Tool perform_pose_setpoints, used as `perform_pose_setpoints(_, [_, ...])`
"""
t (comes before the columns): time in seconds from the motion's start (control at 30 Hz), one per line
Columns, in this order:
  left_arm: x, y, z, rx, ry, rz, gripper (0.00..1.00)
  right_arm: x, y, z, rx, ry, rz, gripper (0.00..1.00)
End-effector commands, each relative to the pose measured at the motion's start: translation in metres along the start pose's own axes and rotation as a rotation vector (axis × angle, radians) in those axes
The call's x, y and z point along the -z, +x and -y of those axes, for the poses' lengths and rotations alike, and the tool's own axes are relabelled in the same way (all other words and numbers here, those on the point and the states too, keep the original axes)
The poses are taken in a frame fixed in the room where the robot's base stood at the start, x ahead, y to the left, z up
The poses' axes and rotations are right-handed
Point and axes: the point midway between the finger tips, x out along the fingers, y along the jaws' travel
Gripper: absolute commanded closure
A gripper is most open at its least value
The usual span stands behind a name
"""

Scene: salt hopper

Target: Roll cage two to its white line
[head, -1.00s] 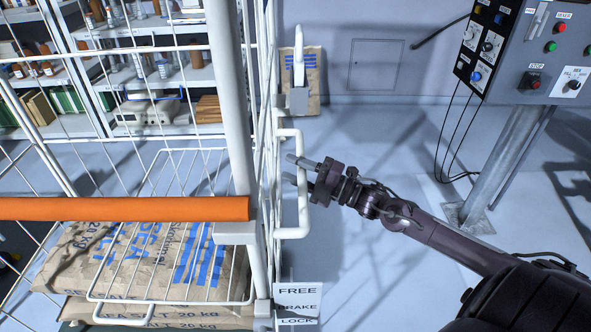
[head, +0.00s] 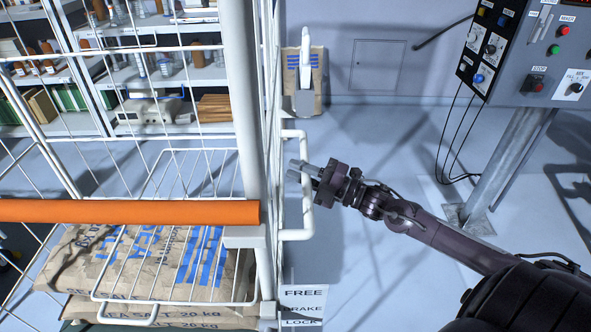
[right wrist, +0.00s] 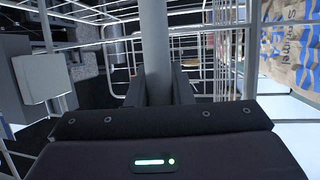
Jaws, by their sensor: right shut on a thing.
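A white wire roll cage (head: 252,120) fills the left of the head view, with an orange bar (head: 130,211) across its near side. Paper salt sacks (head: 150,270) lie stacked low in it. No number shows on the cage. A white loop handle (head: 305,215) sticks out from its right side. My right gripper (head: 298,172) is shut on that handle, coming from the right. In the right wrist view a grey-white upright bar (right wrist: 156,70) stands between the two fingers. My left gripper is not in view. I see no white floor line.
A label plate reading FREE, BRAKE, LOCK (head: 301,308) sits low at the cage's near corner. A control panel (head: 530,50) on a grey post (head: 505,165) stands at the right. Shelves (head: 165,80) stand behind the cage. Floor (head: 380,140) between handle and post is clear.

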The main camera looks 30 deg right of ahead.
Motion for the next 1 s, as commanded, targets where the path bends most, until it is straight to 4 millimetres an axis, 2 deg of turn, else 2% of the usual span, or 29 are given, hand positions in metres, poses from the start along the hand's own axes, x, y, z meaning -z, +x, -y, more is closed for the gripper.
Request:
perform_pose_setpoints(0.1, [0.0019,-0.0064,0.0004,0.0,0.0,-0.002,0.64,-0.0084,-0.0134,-0.0012,0.009,0.002,0.011,1.0])
perform_pose_setpoints(0.37, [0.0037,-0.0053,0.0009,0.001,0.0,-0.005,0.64,-0.0101,-0.0149,-0.0005,0.007,0.0,0.014,1.0])
perform_pose_setpoints(0.4, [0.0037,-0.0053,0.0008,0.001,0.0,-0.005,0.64,-0.01,-0.0148,-0.0005,0.007,0.0,0.014,0.77])
perform_pose_setpoints(0.57, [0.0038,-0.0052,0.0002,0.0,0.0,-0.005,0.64,-0.0088,-0.014,-0.001,0.005,0.0,0.011,0.59])
perform_pose_setpoints(1.0, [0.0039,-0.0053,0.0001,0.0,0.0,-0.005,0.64,-0.0062,-0.0122,-0.0023,0.001,0.001,0.004,0.59])
